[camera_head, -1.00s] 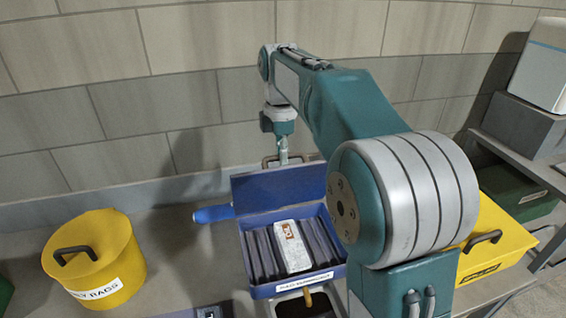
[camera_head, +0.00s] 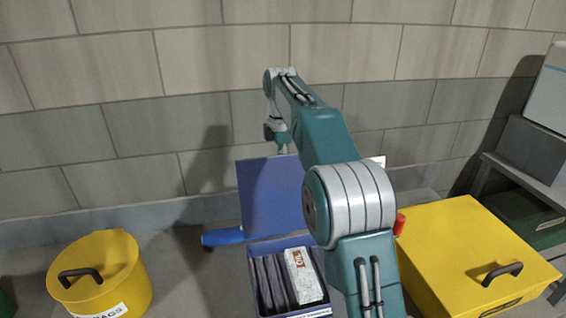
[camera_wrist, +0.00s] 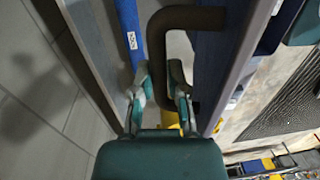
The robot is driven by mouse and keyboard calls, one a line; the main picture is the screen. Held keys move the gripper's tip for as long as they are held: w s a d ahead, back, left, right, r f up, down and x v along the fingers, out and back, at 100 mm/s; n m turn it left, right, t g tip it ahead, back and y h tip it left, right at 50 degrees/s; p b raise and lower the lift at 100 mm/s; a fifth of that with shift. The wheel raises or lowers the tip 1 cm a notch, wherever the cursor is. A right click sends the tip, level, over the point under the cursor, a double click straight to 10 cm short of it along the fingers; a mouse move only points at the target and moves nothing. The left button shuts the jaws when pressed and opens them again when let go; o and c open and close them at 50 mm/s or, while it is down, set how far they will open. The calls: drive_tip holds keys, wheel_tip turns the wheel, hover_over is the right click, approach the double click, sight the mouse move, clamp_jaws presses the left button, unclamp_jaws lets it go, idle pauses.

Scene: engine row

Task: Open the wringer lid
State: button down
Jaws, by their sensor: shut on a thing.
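The wringer lid (camera_head: 268,190) is a flat blue panel standing about upright at the back of the blue wringer box (camera_head: 283,243). Ribbed dark slots and a pale, labelled block (camera_head: 304,274) show inside the open box. My gripper (camera_head: 282,152) is at the lid's top edge, its fingers mostly hidden behind the lid. In the wrist view, my gripper (camera_wrist: 160,92) has its two fingers closed around one leg of the dark bracket handle (camera_wrist: 185,18), which stands out from the blue lid panel (camera_wrist: 210,60).
A blue cylinder (camera_head: 222,237) lies left of the box. A yellow bin (camera_head: 100,275) with a dark handle stands at the left. A large yellow case (camera_head: 475,255) and a red object (camera_head: 400,223) are at the right. The tiled wall (camera_head: 150,120) is close behind the lid.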

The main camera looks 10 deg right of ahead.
drive_tip(key=shift+w+d, duration=0.1)
drive_tip(key=shift+w, duration=0.15)
drive_tip(key=c, duration=0.7)
unclamp_jaws()
drive_tip(key=shift+w+f, duration=0.15)
drive_tip(key=shift+w, duration=0.05)
drive_tip(key=shift+o, duration=0.2)
drive_tip(key=shift+w+d, duration=0.1)
wheel_tip(320, 180, up, 7)
drive_tip(key=shift+w, duration=0.3)
